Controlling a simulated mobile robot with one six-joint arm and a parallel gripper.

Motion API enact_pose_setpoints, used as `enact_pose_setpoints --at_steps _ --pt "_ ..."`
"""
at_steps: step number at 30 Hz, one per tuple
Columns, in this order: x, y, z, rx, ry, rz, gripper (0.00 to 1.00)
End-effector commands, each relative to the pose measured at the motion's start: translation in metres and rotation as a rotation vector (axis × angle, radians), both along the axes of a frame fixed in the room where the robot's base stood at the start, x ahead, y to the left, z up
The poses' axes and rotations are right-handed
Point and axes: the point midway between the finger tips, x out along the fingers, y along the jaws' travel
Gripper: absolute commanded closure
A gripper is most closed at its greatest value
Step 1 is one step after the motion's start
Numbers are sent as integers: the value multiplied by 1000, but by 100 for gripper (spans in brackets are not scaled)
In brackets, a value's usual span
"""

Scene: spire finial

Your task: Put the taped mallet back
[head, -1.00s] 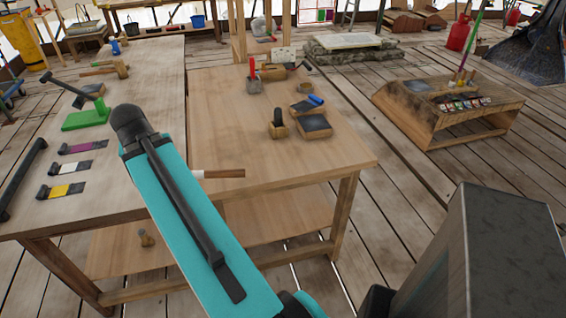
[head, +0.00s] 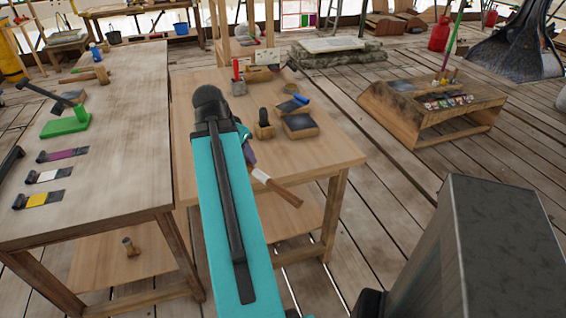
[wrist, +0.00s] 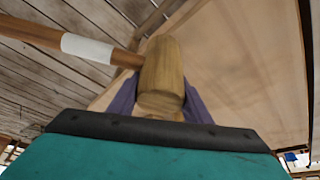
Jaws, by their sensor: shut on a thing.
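The taped mallet has a pale wooden head (wrist: 162,75) and a brown handle with a white tape band (wrist: 87,47) in the wrist view. My gripper (wrist: 160,100) is shut on the head, with a purple finger on each side. The handle points to the upper left there. In the head view the taped handle (head: 280,189) sticks out to the right of my teal arm, over the front part of the middle table (head: 320,158). The mallet's head and most of my gripper are hidden behind the arm there.
Blocks and tools, including a dark-topped block (head: 300,126), stand toward the back of the middle table. The left table (head: 115,170) holds another mallet (head: 100,75), a green stand (head: 66,125) and coloured strips. A small wooden object (head: 130,247) is on a low shelf.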

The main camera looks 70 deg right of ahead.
Motion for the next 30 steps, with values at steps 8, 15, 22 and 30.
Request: enact_pose_setpoints --at_steps 8,15,22,30 --pt "-75 -30 -5 -6 -1 -245 82" --pt "-123 -43 -6 -7 0 -403 82" --pt "-139 -46 -7 -7 0 -455 82" --pt "-139 -46 -6 -7 0 -455 82"
